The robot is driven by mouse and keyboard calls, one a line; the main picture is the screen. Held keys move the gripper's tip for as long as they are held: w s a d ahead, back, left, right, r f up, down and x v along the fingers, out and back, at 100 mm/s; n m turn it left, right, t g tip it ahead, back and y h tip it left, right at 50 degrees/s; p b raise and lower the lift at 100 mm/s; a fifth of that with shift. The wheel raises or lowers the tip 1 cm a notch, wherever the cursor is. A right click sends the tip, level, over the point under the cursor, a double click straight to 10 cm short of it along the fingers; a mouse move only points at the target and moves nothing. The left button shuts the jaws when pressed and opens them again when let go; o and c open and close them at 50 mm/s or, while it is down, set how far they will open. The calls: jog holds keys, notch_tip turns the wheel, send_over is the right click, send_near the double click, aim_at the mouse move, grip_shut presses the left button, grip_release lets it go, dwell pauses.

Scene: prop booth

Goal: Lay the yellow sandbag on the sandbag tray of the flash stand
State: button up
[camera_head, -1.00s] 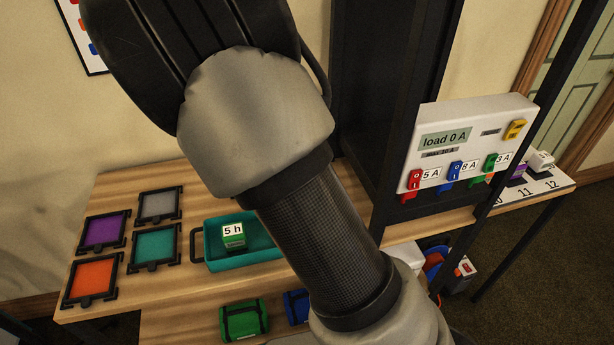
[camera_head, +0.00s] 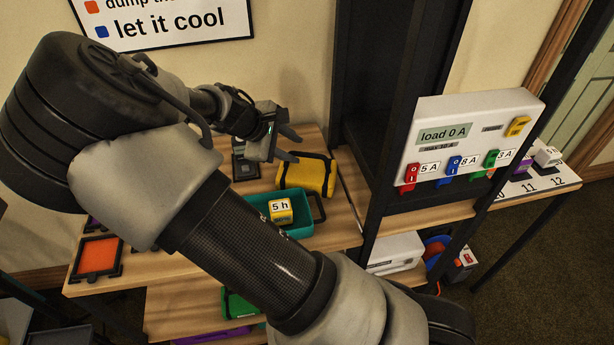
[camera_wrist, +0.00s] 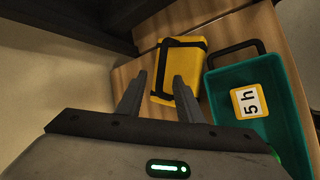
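The yellow sandbag (camera_head: 312,174) with black straps lies on the wooden table, behind the teal tray and near the black upright frame. It also shows in the wrist view (camera_wrist: 182,62), just beyond the fingertips and slightly to the right. My gripper (camera_head: 290,144) is open and empty, above the table and left of the sandbag. In the wrist view my gripper's two fingers (camera_wrist: 158,88) are spread apart, with the right fingertip overlapping the sandbag's near edge in the picture; I cannot tell whether they touch. I cannot make out the flash stand or its sandbag tray.
The teal tray (camera_head: 301,232) holds a yellow "5 h" block (camera_head: 280,211), close to the sandbag. The black frame (camera_head: 382,140) and white load panel (camera_head: 470,140) stand right. A green bag (camera_head: 240,302) lies on the lower shelf. An orange panel (camera_head: 97,256) lies left.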

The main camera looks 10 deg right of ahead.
aim_at(307, 154)
jog(key=shift+w+d+f, duration=0.25)
jog(key=shift+d+f, duration=0.15)
jog(key=shift+f, duration=0.15)
jog(key=d+f, duration=0.3)
jog(key=shift+w, duration=0.35)
jog(key=shift+w+d+f, duration=0.2)
jog(key=shift+d+f, duration=0.1)
jog(key=shift+f, duration=0.05)
grip_shut()
dwell(0.5)
jog(key=shift+w+r, duration=0.1)
jog(key=shift+r, duration=0.05)
